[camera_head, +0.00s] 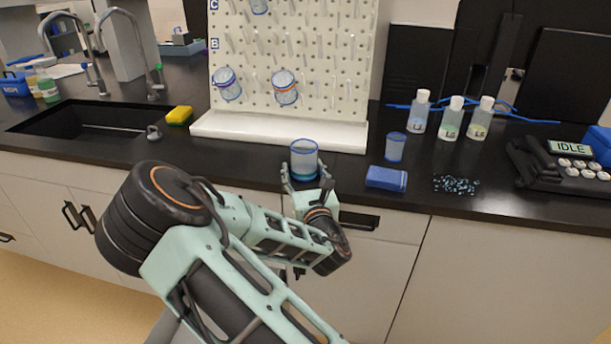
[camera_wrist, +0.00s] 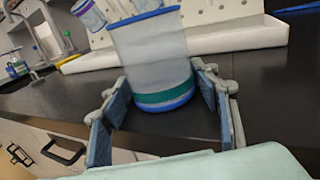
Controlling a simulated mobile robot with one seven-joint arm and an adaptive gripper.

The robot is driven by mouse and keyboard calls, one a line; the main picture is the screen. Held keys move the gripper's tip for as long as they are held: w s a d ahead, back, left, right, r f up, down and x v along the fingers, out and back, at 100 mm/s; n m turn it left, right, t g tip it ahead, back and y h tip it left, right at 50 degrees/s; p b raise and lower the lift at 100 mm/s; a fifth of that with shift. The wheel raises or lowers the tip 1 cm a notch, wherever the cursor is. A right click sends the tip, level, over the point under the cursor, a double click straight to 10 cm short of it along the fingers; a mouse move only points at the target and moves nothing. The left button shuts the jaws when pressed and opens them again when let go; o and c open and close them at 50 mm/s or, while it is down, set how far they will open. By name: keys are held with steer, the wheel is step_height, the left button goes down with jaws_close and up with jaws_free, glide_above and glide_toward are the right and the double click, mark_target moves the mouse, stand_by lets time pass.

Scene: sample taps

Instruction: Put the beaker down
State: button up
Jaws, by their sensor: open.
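The beaker (camera_head: 304,158) is a clear, frosted cup with a blue rim and a teal band low on its side. It stands upright on the black counter near the front edge; it also shows in the wrist view (camera_wrist: 152,58). My gripper (camera_head: 306,180) is at the front of the beaker, with one finger on each side of its lower part. In the wrist view the gripper (camera_wrist: 163,88) is open, with narrow gaps between its pads and the beaker. The arm partly hides the counter edge below it.
A white pegboard rack (camera_head: 300,55) with hanging beakers stands behind, over a white tray (camera_head: 280,131). To the right are a small blue cup (camera_head: 395,147), a blue box (camera_head: 387,178), blue beads (camera_head: 457,185) and labelled bottles (camera_head: 450,119). A yellow sponge (camera_head: 179,116) and sink (camera_head: 80,119) are left.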

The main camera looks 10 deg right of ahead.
steer(key=shift+s+d+f+p, duration=0.1)
steer(key=shift+d+p, duration=0.15)
steer(key=shift+p, duration=0.4)
steer(key=s+p, duration=0.1)
steer(key=s, duration=0.3)
steer(key=s+p, duration=0.2)
steer(key=s, duration=0.2)
steer(key=shift+s+d, duration=0.2)
steer(key=shift+s, duration=0.05)
steer(key=shift+s+r+p, duration=0.2)
steer(key=shift+s+p, duration=1.4)
steer(key=shift+p, duration=1.3)
